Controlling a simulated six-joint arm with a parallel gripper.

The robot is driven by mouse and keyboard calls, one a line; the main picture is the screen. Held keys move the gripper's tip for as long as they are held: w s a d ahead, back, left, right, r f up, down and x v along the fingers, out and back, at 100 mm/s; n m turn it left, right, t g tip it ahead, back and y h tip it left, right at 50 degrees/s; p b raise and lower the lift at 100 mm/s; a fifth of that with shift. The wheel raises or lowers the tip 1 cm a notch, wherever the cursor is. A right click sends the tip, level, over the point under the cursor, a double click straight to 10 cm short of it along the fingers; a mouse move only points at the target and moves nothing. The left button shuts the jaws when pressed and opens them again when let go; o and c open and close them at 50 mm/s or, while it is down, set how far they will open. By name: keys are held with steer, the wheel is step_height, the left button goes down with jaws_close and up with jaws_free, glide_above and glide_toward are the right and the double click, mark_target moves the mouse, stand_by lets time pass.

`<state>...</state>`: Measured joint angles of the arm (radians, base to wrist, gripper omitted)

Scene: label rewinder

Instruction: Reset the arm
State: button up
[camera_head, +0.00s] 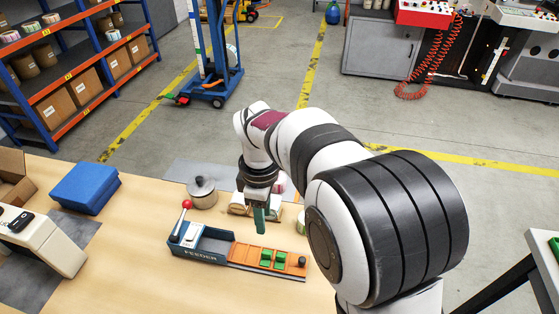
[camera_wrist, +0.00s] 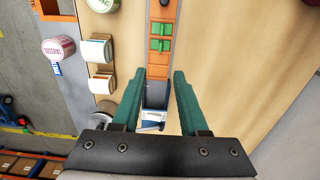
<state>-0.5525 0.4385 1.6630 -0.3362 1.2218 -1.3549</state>
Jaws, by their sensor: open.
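My arm reaches from the right over the table in the head view, bent at the elbow and wrist. My gripper (camera_head: 259,219) points down above the table, behind the feeder (camera_head: 207,244). In the wrist view my gripper (camera_wrist: 159,75) has its two green fingers spread apart, with nothing between them. The blue feeder body shows beyond and between the fingers. Its orange track (camera_head: 260,258) holds green pieces (camera_head: 271,259), which also show in the wrist view (camera_wrist: 160,37). Part of the table behind my gripper is hidden by my arm.
A metal pot-like item (camera_head: 203,193) and a red-knobbed lever (camera_head: 186,205) stand near the feeder. A blue box (camera_head: 85,188) and a white machine (camera_head: 40,240) are at left. The table front is clear.

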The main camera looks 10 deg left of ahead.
steer(key=s+d+r+m+y, duration=0.1)
steer(key=s+d+r+m, duration=0.2)
steer(key=s+d+m, duration=0.4)
steer(key=s+d+r+m, duration=0.3)
steer(key=s+d+m, duration=0.3)
steer(key=d+m, duration=0.2)
steer(key=s+d+f+m, duration=0.2)
steer(key=s+d+m, duration=0.1)
steer(key=s+m, duration=0.5)
steer(key=shift+s+m+y, duration=0.3)
steer(key=shift+s+y, duration=0.1)
steer(key=shift+s, duration=0.2)
